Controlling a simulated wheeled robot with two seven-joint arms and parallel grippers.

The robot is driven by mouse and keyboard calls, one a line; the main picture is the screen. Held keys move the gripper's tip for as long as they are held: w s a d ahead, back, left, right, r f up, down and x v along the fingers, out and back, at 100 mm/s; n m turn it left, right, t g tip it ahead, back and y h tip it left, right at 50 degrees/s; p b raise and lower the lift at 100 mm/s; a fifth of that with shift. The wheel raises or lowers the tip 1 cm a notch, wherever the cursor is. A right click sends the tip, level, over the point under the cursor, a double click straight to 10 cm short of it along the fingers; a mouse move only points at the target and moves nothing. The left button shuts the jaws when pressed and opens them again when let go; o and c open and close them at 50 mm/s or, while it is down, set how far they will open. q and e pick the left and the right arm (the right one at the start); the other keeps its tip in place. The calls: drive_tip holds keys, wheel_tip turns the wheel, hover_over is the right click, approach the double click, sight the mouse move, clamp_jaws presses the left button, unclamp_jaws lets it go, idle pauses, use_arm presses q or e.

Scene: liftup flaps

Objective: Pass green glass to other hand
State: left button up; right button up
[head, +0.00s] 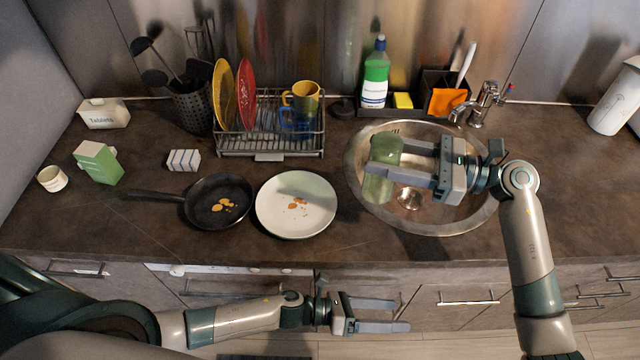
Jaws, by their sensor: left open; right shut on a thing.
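The green glass (381,162) is translucent and held over the round metal sink. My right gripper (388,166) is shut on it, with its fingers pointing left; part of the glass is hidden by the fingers. My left gripper (398,315) is open and empty. It is low in the picture, in front of the counter's cabinet fronts, with its fingers pointing right. It is well apart from the glass.
The sink (440,220) has a faucet (482,104) behind it. A white plate (272,217) and a black pan (205,190) with crumbs lie left of the sink. A dish rack (270,146) stands behind them.

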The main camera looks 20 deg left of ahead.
use_arm(q)
drive_tip(key=s+a+r+m+g+y, duration=0.1)
drive_tip(key=s+a+r+m+g, duration=0.45)
drive_tip(key=m, duration=0.45)
drive_tip(key=s+a+r+m+g+y, duration=0.1)
drive_tip(key=s+a+r+m+g, duration=0.1)
drive_tip(key=s+r+m+g, duration=0.6)
drive_tip(key=n+t+h, duration=0.2)
drive_tip(key=n+t, duration=0.9)
drive_tip(key=t, duration=0.7)
approach(365, 179)
drive_tip(key=shift+w+d+r, duration=0.2)
drive_tip(key=shift+d+r, duration=0.1)
drive_tip(key=shift+w+d, duration=0.1)
drive_tip(key=shift+d, duration=0.05)
drive_tip(key=x, duration=1.1)
drive_tip(key=shift+w+d+f, duration=0.15)
drive_tip(key=shift+d+f, duration=0.05)
drive_tip(key=shift+d, duration=0.2)
